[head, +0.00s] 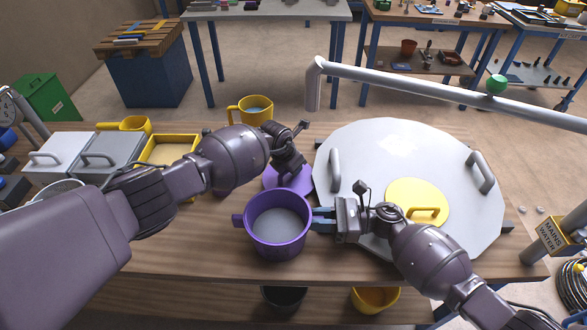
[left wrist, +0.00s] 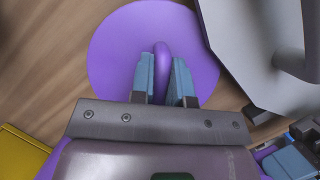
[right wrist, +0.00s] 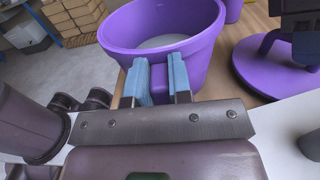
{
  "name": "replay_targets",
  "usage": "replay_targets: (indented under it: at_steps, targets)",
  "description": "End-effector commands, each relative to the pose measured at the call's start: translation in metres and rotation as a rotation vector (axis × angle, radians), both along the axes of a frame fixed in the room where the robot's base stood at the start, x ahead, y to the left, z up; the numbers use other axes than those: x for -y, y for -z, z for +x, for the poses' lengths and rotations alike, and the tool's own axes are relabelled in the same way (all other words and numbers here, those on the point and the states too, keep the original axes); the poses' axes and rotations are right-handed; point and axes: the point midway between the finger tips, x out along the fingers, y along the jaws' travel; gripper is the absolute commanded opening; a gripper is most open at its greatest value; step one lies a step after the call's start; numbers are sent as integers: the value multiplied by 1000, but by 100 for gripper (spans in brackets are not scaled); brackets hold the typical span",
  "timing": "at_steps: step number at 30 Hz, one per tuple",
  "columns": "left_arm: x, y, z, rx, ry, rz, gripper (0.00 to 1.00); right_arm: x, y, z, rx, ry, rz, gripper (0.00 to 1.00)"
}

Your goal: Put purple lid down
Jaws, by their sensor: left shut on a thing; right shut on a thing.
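The purple lid (head: 274,183) is a flat disc at the table's middle, behind the purple pot (head: 279,243). My left gripper (head: 294,170) is shut on the lid's upright handle; the left wrist view shows the handle (left wrist: 161,62) between the fingers. The lid lies flat on or very close to the wood; in the right wrist view the disc (right wrist: 262,75) appears level, and I cannot tell if it touches.
A large round grey lid (head: 345,215) with a yellow disc (head: 415,195) fills the right of the table. A grey pipe (head: 430,88) crosses above it. Bare wood (head: 180,240) lies left of the pot.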

Motion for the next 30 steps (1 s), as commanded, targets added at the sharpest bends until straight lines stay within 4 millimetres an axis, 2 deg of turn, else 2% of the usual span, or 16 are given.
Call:
replay_targets:
  at_steps: [6,18,19,24,30]
  targets:
    - [2,12,1,-2,-1,0,0,1,0,0,-1,2,-1,0]
    - [1,15,1,-2,-1,1,0,1,0,0,0,2,-1,0]
    - [1,15,1,-1,0,1,18,1,0,0,0,2,-1,0]
    - [1,15,1,-1,0,1,42,1,0,0,0,1,0,0]
    - [1,15,1,-1,0,1,42,0,0,0,0,1,0,0]
